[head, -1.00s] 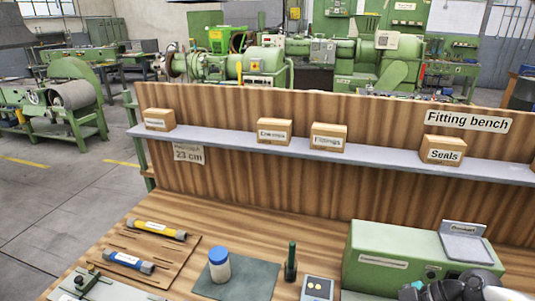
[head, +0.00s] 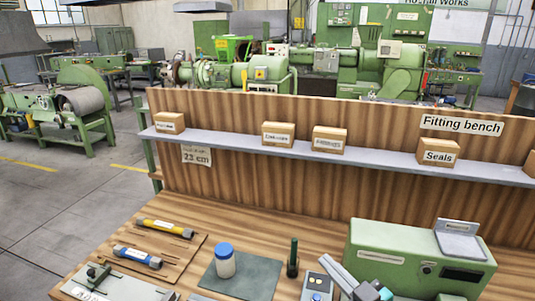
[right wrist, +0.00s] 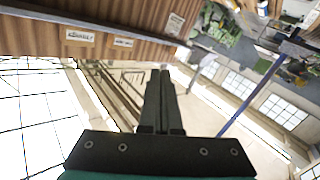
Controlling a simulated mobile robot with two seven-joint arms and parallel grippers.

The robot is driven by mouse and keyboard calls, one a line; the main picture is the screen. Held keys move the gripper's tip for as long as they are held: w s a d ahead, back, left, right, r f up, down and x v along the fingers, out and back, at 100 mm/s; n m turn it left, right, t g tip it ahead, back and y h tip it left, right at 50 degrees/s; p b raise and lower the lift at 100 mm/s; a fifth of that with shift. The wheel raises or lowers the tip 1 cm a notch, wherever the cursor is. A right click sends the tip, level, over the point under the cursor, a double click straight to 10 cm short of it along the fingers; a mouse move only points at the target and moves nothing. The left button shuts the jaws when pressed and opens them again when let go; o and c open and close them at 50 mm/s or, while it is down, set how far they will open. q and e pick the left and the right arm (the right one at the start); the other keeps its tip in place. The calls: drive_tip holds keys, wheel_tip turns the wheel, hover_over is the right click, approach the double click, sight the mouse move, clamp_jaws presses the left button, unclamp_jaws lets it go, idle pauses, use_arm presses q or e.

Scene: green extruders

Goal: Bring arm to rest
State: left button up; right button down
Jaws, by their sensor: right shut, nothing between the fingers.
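My right gripper (head: 341,268) shows at the bottom of the head view, in front of the green machine box (head: 400,255). Its grey fingers point up and to the left. In the right wrist view its dark fingers (right wrist: 160,100) lie together with nothing between them. My left gripper is not in view.
The wooden bench holds a yellow tube (head: 165,229) and a blue tube (head: 137,257) on a wooden board, a blue-capped jar (head: 225,262) on a green mat, a dark green upright tool (head: 293,258) and a small button box (head: 317,287). A shelf (head: 380,162) with labelled boxes stands behind.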

drive_tip(key=s+d+f+m+g+h, duration=0.3)
drive_tip(key=s+d+f+m+h, duration=0.35)
drive_tip(key=h, duration=0.25)
drive_tip(key=s+a+f+g+y, duration=0.1)
drive_tip(key=s+a+f+g, duration=0.15)
drive_tip(key=s+g, duration=0.45)
drive_tip(key=s+a+f+g+y, duration=0.1)
drive_tip(key=s+f+g, duration=0.15)
drive_tip(key=s, duration=0.85)
wheel_tip(320, 180, down, 30)
drive_tip(key=s+b, duration=0.1)
drive_tip(key=b, duration=0.8)
use_arm(q)
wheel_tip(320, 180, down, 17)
drive_tip(key=b, duration=0.8)
use_arm(e)
drive_tip(key=s+d+f+g, duration=0.1)
drive_tip(key=s+f, duration=0.7)
drive_tip(key=f, duration=0.3)
drive_tip(key=s+d+f+g, duration=0.1)
drive_tip(key=s+d+f, duration=0.1)
drive_tip(key=s+f, duration=0.6)
wheel_tip(320, 180, down, 4)
drive_tip(key=shift+h, duration=0.4)
